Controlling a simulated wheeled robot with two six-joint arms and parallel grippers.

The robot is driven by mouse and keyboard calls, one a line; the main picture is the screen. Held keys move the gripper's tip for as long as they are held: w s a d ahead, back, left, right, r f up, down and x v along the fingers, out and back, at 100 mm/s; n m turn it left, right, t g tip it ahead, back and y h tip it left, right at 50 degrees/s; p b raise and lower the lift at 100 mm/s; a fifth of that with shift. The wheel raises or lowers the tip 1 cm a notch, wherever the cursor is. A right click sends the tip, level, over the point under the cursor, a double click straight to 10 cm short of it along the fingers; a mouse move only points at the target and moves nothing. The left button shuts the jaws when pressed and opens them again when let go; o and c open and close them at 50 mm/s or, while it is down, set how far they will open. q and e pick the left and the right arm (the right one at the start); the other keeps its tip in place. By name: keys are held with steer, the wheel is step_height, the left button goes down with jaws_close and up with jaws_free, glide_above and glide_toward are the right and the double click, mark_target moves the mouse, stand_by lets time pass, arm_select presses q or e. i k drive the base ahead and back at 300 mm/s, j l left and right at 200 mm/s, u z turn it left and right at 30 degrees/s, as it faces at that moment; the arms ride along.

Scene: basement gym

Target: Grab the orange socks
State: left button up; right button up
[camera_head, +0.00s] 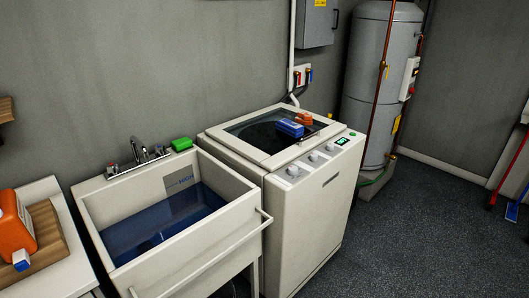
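A small orange item (304,118) lies on the dark glass lid of the white washing machine (318,190), near the back right of the lid. It looks like folded orange socks, but it is too small to be sure. A blue item (290,128) lies just in front of it and to its left, partly covering it. Neither of my grippers shows in the head view.
A white sink (240,246) with a front rail and blue water stands left of the washer. A green block (181,144) sits on its back rim. A grey tank (372,80) stands behind right.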

mark_target(303, 117)
steer(key=i+l+z, duration=0.25)
steer(key=i+l, duration=0.15)
steer(key=i+l+z, duration=0.55)
steer(key=i, duration=0.35)
steer(key=i+l+z, duration=0.25)
steer(key=i, duration=0.2)
steer(key=i+z, duration=0.25)
steer(key=i, duration=0.2)
steer(key=i+u, duration=0.3)
steer(key=i, duration=0.15)
steer(key=i+l+u, duration=0.15)
steer(key=i+u, duration=0.15)
steer(key=i+l+u, duration=0.3)
steer(key=i, duration=0.2)
steer(key=i+l+u, duration=0.3)
steer(key=i+j, duration=0.05)
steer(key=i, duration=0.05)
